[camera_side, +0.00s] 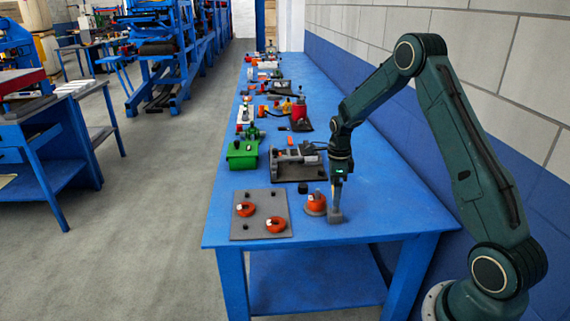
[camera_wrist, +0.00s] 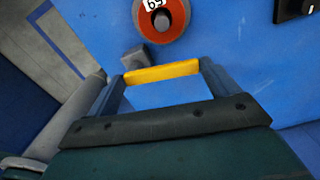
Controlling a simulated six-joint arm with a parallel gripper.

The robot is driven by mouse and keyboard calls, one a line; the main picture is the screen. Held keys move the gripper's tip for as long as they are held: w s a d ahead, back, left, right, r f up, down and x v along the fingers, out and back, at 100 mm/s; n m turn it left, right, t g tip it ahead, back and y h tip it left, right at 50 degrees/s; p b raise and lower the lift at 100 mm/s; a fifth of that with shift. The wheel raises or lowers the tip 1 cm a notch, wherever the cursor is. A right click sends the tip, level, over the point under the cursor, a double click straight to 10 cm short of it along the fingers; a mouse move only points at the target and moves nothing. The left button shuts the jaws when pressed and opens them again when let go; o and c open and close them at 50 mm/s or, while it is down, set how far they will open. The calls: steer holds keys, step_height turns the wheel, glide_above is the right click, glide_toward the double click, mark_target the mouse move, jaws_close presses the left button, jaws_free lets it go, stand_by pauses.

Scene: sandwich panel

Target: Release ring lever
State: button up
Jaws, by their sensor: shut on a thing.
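My gripper (camera_wrist: 162,78) points down at the table's near end, its two fingers apart with a yellow bar (camera_wrist: 162,71) spanning between their tips. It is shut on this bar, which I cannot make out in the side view. A grey block (camera_wrist: 133,57) shows just beyond the bar; in the side view a grey piece (camera_side: 335,215) is at the table under my gripper. An orange-red ring (camera_side: 316,208) with a white number label lies just left of my gripper, around a grey post (camera_wrist: 161,19). I cannot tell whether bar and block are one lever.
A grey plate (camera_side: 260,222) at left carries two more orange rings (camera_side: 245,209) (camera_side: 276,225) and small dark posts. Behind stand a dark fixture (camera_side: 300,165) and a green box (camera_side: 242,153). The blue table (camera_side: 375,215) is bare to the right, with a wall alongside.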

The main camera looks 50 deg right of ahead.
steer(key=m, duration=0.2)
steer(key=s+m, duration=0.1)
steer(key=m, duration=0.2)
steer(key=shift+s+d+r+m, duration=0.1)
steer(key=shift+s+d+m, duration=0.2)
steer(key=shift+s+d, duration=0.1)
steer(key=shift+s+m, duration=0.35)
steer(key=shift+m, duration=0.8)
steer(key=shift+s+m, duration=0.3)
steer(key=shift+m, duration=0.85)
steer(key=o, duration=1.2)
step_height(320, 180, up, 14)
steer(key=shift+f, duration=0.1)
